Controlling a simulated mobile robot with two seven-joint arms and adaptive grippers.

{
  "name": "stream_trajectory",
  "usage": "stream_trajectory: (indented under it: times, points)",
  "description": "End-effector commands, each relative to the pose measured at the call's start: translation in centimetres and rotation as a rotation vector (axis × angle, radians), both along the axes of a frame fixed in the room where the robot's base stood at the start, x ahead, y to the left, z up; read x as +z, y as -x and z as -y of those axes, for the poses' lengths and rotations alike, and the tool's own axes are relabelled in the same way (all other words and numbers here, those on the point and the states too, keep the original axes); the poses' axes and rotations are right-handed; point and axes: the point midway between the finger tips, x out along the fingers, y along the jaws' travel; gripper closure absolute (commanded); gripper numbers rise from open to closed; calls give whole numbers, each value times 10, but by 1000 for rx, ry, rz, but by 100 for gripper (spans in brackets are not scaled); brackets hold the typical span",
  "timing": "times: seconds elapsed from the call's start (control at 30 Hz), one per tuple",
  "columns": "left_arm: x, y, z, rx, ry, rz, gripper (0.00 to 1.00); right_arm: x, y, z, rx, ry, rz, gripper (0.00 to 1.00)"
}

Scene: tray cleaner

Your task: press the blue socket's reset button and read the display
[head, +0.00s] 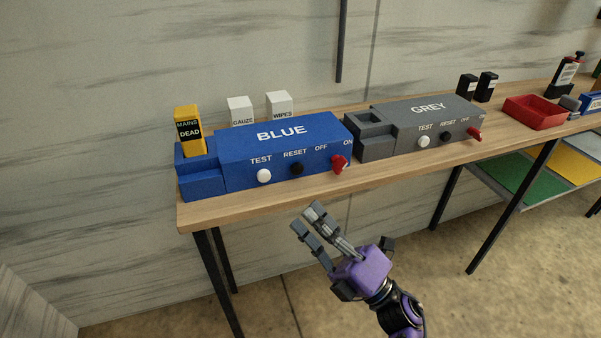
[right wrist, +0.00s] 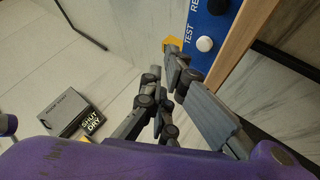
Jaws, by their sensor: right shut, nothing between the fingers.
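The blue socket (head: 285,150) sits on the wooden bench with a white TEST button (head: 264,176), a black RESET button (head: 297,169) and a red switch (head: 339,163) below OFF and ON. I cannot tell the switch's setting. A yellow tester (head: 188,115) stands upright in its left part; its dark display reads MAINS DEAD. My right gripper (head: 307,217) is shut and empty, in front of the bench and below the RESET button, touching nothing. In the right wrist view the white TEST button (right wrist: 205,44) and part of the black button (right wrist: 218,6) show beyond the fingers. My left gripper is out of view.
The bench's front edge (head: 330,194) lies between gripper and socket. A grey socket (head: 425,125) stands to the right. White GAUZE (head: 240,110) and WIPES (head: 279,104) boxes stand behind. A red tray (head: 535,112) is farther right. Space in front of the bench is clear.

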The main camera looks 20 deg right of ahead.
Motion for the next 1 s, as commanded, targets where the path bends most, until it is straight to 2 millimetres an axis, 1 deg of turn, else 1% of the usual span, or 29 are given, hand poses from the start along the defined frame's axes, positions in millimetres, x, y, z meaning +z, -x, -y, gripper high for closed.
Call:
stream_trajectory:
  times: [0.17,0.27,0.37,0.7,0.83,1.0]
  points:
    - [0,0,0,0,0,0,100,0,-1,0,0,-2,-1,100]
    - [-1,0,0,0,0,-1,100,0,-6,0,0,-2,-1,100]
    - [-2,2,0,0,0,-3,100,0,-16,0,0,-2,0,100]
    - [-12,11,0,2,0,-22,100,-1,-63,-2,-1,-4,-2,100]
    - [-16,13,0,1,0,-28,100,-2,-76,-2,1,-3,-3,100]
    - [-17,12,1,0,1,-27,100,-1,-86,-3,0,-3,-3,100]
